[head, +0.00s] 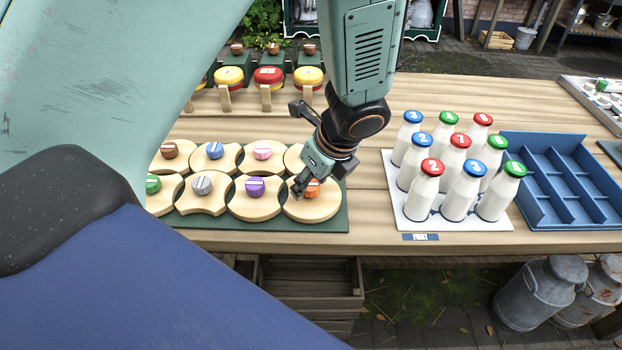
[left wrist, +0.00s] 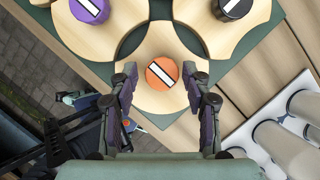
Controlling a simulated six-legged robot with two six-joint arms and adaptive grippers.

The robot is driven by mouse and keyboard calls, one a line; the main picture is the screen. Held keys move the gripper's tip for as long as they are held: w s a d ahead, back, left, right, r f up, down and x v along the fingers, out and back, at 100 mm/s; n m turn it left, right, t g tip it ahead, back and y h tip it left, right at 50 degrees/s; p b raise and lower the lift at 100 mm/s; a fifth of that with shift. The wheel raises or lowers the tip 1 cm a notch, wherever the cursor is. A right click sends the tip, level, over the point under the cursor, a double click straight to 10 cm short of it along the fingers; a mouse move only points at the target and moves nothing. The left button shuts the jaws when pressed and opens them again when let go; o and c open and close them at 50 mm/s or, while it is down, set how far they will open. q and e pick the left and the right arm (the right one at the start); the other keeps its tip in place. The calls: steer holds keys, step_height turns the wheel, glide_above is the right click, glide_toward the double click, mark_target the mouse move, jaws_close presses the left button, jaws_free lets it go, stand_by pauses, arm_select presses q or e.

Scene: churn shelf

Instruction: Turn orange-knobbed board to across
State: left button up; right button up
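The orange-knobbed board (head: 310,212) is a pale wooden, rounded piece at the near right corner of the green base (head: 340,222). Its orange knob (head: 312,188) is partly covered by my left gripper (head: 300,187) in the head view. In the left wrist view the orange knob (left wrist: 161,73) shows whole, with a white stripe slanting from upper left to lower right. My left gripper (left wrist: 160,85) is open there, one finger on each side of the knob, with a visible gap on both sides. My right gripper is not in view.
Boards with purple (head: 255,187), grey (head: 201,186) and other knobs sit close beside it. Milk bottles (head: 461,205) stand on a white mat (head: 417,222) to the right, next to a blue crate (head: 540,212). Red and yellow round pieces (head: 268,76) stand behind.

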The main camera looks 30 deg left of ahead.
arm_select(q)
steer(key=shift+w+f, duration=0.1)
steer(key=shift+w, duration=0.1)
steer(key=c, duration=0.5)
steer(key=shift+s, duration=0.1)
steer(key=c, duration=0.4)
steer(key=shift+r+n+g+p, duration=0.2)
steer(key=shift+n+g+p, duration=0.3)
steer(key=shift+n+p, duration=0.95)
steer(key=n+p, duration=0.1)
steer(key=n+g+p, duration=0.1)
steer(key=n, duration=0.1)
steer(key=n+p, duration=0.1)
steer(key=shift+w+g+p, duration=0.25)
steer(key=shift+g+p, duration=0.1)
steer(key=shift+g, duration=0.05)
steer(key=n+g+p, duration=0.1)
steer(key=n, duration=0.2)
steer(key=n+h+p, duration=0.1)
steer(key=n, duration=0.2)
steer(key=shift+w+a+g+p, duration=0.1)
steer(key=shift+w+g+p, duration=0.05)
steer(key=shift+g+p, duration=0.2)
steer(key=n+h, duration=0.1)
steer(key=n, duration=0.1)
steer(key=n+h+p, duration=0.1)
steer(key=n, duration=0.1)
steer(key=shift+a+f+n+g, duration=0.1)
steer(key=shift+n+g, duration=0.25)
steer(key=o, duration=1.2)
